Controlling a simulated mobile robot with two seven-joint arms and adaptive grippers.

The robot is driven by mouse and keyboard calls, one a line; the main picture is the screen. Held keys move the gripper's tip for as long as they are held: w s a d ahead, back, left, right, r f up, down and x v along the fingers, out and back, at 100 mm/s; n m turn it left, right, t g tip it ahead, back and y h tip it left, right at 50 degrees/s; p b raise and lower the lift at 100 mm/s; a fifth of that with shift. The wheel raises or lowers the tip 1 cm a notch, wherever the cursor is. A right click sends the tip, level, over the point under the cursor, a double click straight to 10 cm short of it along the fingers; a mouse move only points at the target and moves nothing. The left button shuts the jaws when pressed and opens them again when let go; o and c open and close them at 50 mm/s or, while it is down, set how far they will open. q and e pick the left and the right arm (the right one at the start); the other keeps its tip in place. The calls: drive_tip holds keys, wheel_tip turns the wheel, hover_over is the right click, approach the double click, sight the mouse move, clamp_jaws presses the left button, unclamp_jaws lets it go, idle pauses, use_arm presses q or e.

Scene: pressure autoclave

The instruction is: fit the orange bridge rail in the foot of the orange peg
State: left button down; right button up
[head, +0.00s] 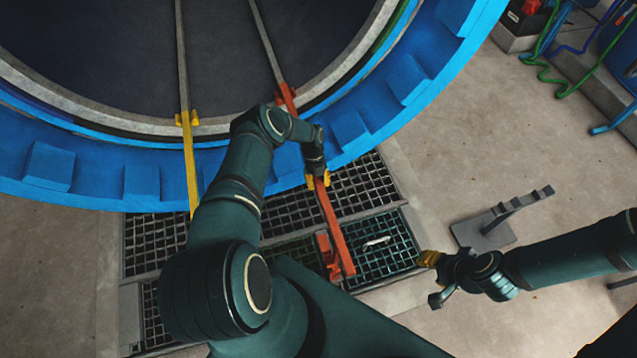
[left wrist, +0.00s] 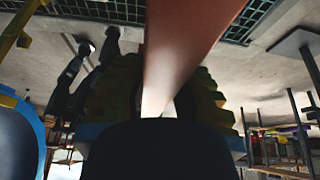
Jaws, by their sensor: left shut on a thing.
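The orange bridge rail (head: 333,222) runs from the autoclave mouth down over the floor grating. My left gripper (head: 318,181) is shut on it around mid-length. In the left wrist view the rail (left wrist: 185,45) passes between the yellow finger pads. Its far end lies by the end of a grey rail inside the autoclave. The orange peg (head: 326,254) stands on the grating, just left of the rail's near end. I cannot tell whether that end sits in the peg's foot or above it. My right gripper (head: 432,279) is empty, its fingers apart, right of the grating.
A yellow rail (head: 190,165) bridges the blue autoclave rim (head: 345,130) on the left. A grey stand (head: 490,228) is on the floor above my right gripper. A small light-coloured handle (head: 377,241) lies on the grating (head: 385,262). Open concrete floor lies to the right.

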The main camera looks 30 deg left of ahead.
use_arm(q)
drive_tip(key=shift+r, duration=0.15)
drive_tip(key=shift+r+p, duration=0.75)
drive_tip(key=shift+r, duration=0.5)
